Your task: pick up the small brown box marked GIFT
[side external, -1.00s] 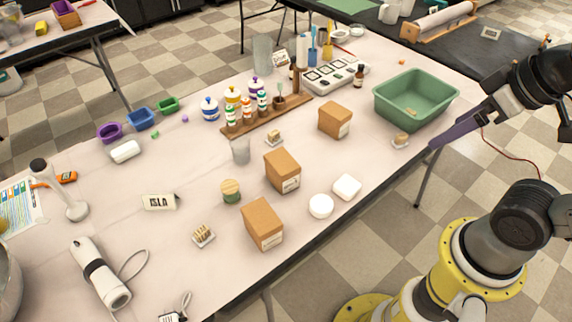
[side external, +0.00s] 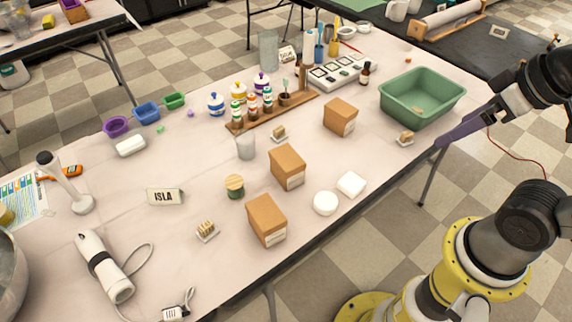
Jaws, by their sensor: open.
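Three small brown boxes with pale labels stand on the white table: one at the back (side external: 341,117), one in the middle (side external: 287,167) and one nearest the front edge (side external: 267,220). The label print is too small to read, so I cannot tell which is marked GIFT. My gripper (side external: 442,142), with long purple-grey fingers, reaches in from the right to the table's right edge. It is seen nearly edge-on, open, and apart from all three boxes. It is close to a small soap on a dish (side external: 405,138).
A green basin (side external: 421,97) stands behind my gripper. A wooden rack (side external: 272,113) with bottles lies behind the boxes. A round white soap (side external: 325,203), a square one (side external: 351,184) and a lidded jar (side external: 235,186) sit near the boxes. An ISLA sign (side external: 165,196) stands left.

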